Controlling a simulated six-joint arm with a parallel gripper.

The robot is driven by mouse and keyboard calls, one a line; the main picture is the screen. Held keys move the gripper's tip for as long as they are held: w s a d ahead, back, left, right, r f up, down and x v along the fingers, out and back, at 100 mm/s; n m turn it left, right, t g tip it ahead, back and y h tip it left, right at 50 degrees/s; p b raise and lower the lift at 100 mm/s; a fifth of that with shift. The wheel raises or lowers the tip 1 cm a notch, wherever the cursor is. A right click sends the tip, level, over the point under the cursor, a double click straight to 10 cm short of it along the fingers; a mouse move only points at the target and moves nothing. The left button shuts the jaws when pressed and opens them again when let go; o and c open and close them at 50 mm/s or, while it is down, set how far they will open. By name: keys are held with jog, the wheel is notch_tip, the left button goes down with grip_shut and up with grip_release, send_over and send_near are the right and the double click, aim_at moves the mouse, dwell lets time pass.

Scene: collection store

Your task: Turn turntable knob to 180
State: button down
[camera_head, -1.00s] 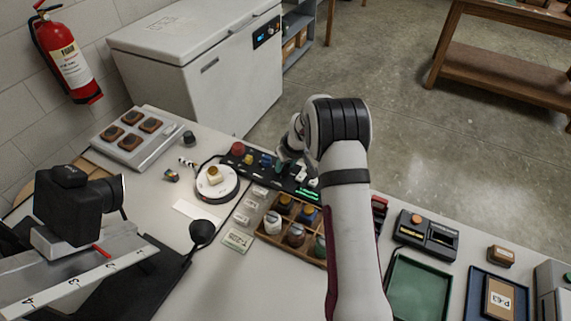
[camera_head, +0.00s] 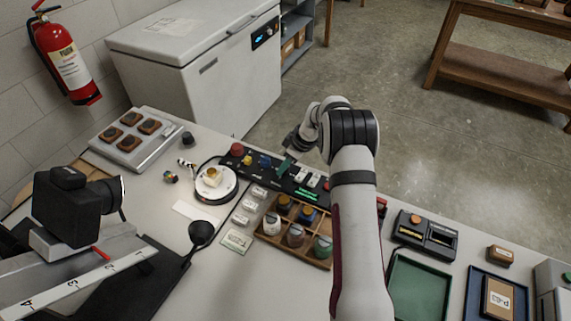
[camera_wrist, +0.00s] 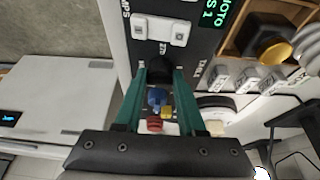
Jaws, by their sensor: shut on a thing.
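A black control panel (camera_head: 312,199) with knobs, switches and a green lit display lies across the table. My gripper (camera_wrist: 160,70) has green fingers, which stand on either side of a dark knob (camera_wrist: 160,75) on the panel and are closed on it. The knob's pointer and angle cannot be made out. In the head view my gripper (camera_head: 285,165) comes down on the panel and hides the knob. The white round turntable (camera_head: 229,190) stands left of the panel with a small pale-yellow object (camera_head: 211,176) on it.
On the panel near my gripper are a blue knob (camera_wrist: 157,97), a yellow knob (camera_wrist: 167,112), a red button (camera_head: 237,149) and two white switches (camera_wrist: 157,31). A wooden box of jars (camera_head: 273,237) stands close in front. A camera (camera_head: 70,205) is at the left.

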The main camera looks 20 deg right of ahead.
dwell(0.4)
jog(key=c, duration=0.5)
grip_release()
jog(key=v, duration=1.5)
jog(key=shift+d+r, duration=0.15)
jog(key=shift+r, duration=0.2)
